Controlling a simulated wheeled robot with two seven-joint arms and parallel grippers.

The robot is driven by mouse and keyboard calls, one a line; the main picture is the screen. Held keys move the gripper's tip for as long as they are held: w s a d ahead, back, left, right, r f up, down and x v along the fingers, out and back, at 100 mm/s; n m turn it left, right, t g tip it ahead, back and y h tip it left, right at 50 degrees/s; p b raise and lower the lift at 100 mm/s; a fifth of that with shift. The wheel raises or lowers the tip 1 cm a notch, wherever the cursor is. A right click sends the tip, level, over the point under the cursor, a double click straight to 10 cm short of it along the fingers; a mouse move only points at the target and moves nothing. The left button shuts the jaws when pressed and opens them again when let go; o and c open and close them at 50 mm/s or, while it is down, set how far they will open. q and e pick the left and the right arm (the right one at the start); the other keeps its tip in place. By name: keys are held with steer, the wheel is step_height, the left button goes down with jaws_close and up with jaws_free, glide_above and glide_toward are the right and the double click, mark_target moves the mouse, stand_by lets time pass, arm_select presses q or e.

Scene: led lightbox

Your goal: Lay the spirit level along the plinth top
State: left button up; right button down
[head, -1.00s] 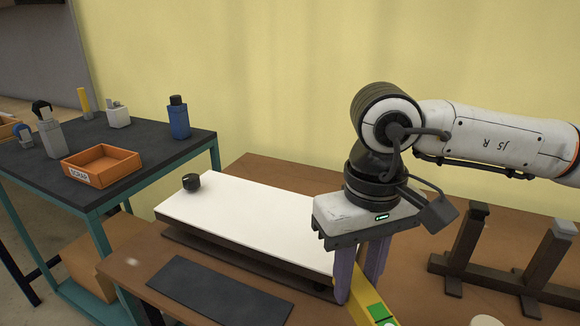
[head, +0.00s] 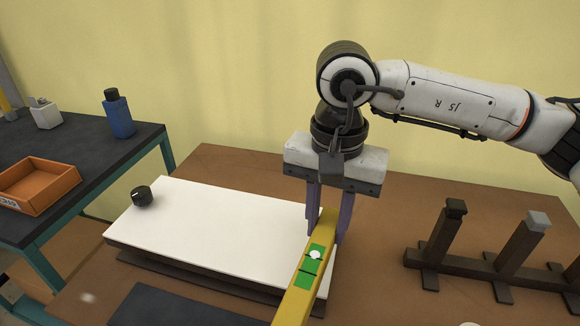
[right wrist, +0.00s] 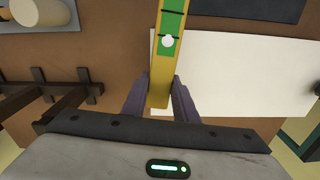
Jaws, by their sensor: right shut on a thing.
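The yellow spirit level (head: 296,306) with green patches and a white round spot is held in my right gripper (head: 328,232), whose purple fingers are shut on it near its far end. The level points toward the camera, and its near end is cut off by the frame. It also shows in the right wrist view (right wrist: 159,88) between the fingers (right wrist: 160,90). The white-topped plinth (head: 215,225) lies on the brown table. The level is across its right end in the picture; I cannot tell whether they touch. My left gripper is not in view.
A black knob (head: 142,196) sits on the plinth's left end. A dark mat (head: 185,308) lies in front. A dark rack with posts (head: 490,268) stands right. A dark side table with an orange scrap tray (head: 38,186) and a blue bottle (head: 118,115) is left.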

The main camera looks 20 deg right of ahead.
steer(key=w+a+r+m+p, duration=0.2)
steer(key=w+m+p, duration=0.1)
steer(key=m, duration=0.5)
steer(key=w+a+r+m+p, duration=0.1)
steer(key=w+a+m+p, duration=0.1)
steer(key=m+p, duration=0.3)
steer(key=w+m, duration=0.1)
steer(key=m, duration=0.3)
steer(key=shift+a+r, duration=0.3)
steer(key=shift+r, duration=0.05)
